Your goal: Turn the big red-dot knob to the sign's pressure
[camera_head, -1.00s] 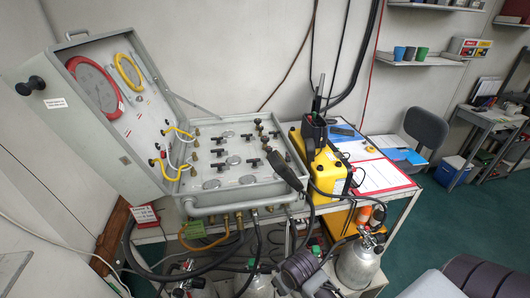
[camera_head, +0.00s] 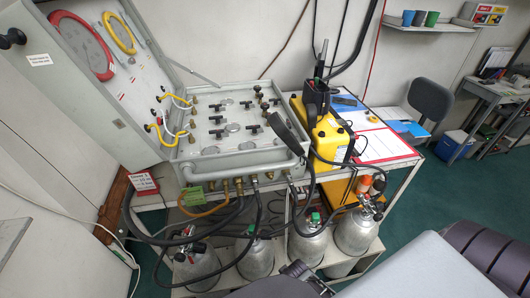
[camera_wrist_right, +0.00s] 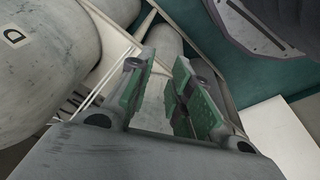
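An open grey air panel box (camera_head: 250,160) stands on the table, with several black handled knobs (camera_head: 216,120) and round gauges on its face. I cannot make out a red dot on any knob. A small red-and-white sign (camera_head: 144,183) hangs at the front left of the table; its text is too small to read. My right gripper (camera_wrist_right: 158,95), with green pads, is open and empty in the right wrist view, near grey cylinders and away from the panel. My left gripper is not in view.
Several grey gas cylinders (camera_head: 254,258) stand below the panel, with hoses around them. A yellow case (camera_head: 325,137) with a black handset stands right of the panel. The open lid (camera_head: 85,95) rises at the left. A grey chair (camera_head: 430,100) stands at the right.

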